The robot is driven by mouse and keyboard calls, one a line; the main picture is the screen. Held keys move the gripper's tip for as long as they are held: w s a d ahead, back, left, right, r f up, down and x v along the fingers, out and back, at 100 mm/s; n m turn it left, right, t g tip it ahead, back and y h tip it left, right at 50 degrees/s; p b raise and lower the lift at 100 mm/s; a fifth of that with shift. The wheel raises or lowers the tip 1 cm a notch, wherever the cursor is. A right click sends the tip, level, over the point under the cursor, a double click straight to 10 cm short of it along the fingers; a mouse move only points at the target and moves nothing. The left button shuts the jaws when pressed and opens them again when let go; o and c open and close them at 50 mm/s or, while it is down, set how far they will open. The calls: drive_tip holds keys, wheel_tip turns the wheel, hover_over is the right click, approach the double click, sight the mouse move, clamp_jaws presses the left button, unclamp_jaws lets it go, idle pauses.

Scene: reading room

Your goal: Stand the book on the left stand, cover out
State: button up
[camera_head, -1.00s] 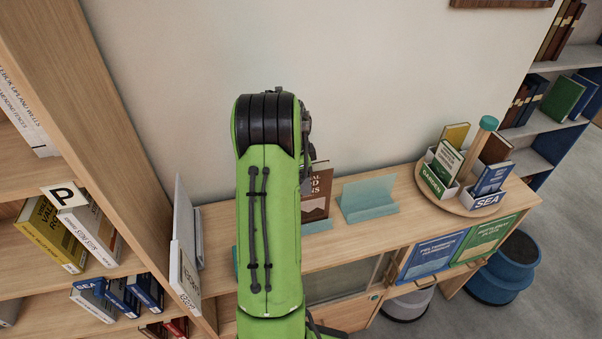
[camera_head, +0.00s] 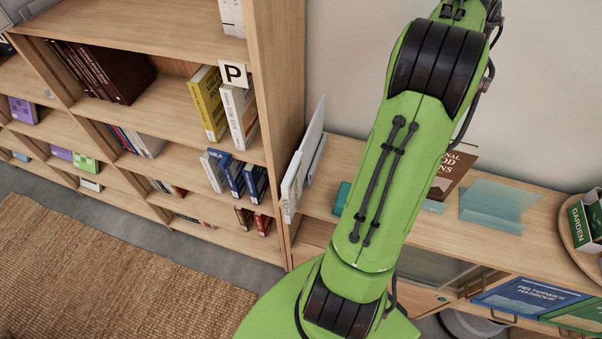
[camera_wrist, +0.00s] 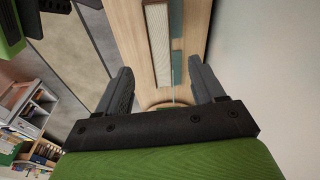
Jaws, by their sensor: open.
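The left stand (camera_head: 341,198) is teal; only its left edge shows past my arm in the head view. A brown book (camera_head: 454,172) with pale lettering stands cover out behind my arm, at a teal middle stand (camera_head: 433,206) that is mostly hidden. The right teal stand (camera_head: 495,205) is empty. In the wrist view my gripper (camera_wrist: 164,82) is open, with its fingers wide apart. Beyond the fingers lie a pale ribbed block (camera_wrist: 158,45), perhaps a book's page edges, and a teal strip (camera_wrist: 178,65). I cannot tell whether the block is between the fingers.
The stands are on a low wooden cabinet (camera_head: 555,240) against the wall. A tall bookcase (camera_head: 275,90) rises at its left, with a white panel (camera_head: 303,160) beside it.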

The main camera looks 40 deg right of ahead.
drive_tip(key=w+a+r+n+t, duration=0.1)
drive_tip(key=w+a+r+n, duration=0.1)
drive_tip(key=w+a+n, duration=0.45)
drive_tip(key=w+a+r+n+t+h, duration=0.1)
drive_tip(key=w+a+r+n, duration=0.15)
drive_tip(key=a, duration=0.75)
drive_tip(key=w+a+r+n+t, duration=0.1)
drive_tip(key=w+a+r+n, duration=0.3)
drive_tip(key=a, duration=0.4)
drive_tip(key=s+a+f+n+t+y, duration=0.1)
drive_tip(key=s+a+n, duration=0.3)
drive_tip(key=a+n, duration=0.4)
drive_tip(key=s+a+f+n+t+y, duration=0.1)
drive_tip(key=s+a+f+n+t, duration=0.1)
drive_tip(key=a+n, duration=0.5)
drive_tip(key=s+a+f, duration=0.1)
drive_tip(key=a+f, duration=0.1)
drive_tip(key=a, duration=0.1)
drive_tip(key=shift+s+a+n+t, duration=0.4)
drive_tip(key=shift+f, duration=0.2)
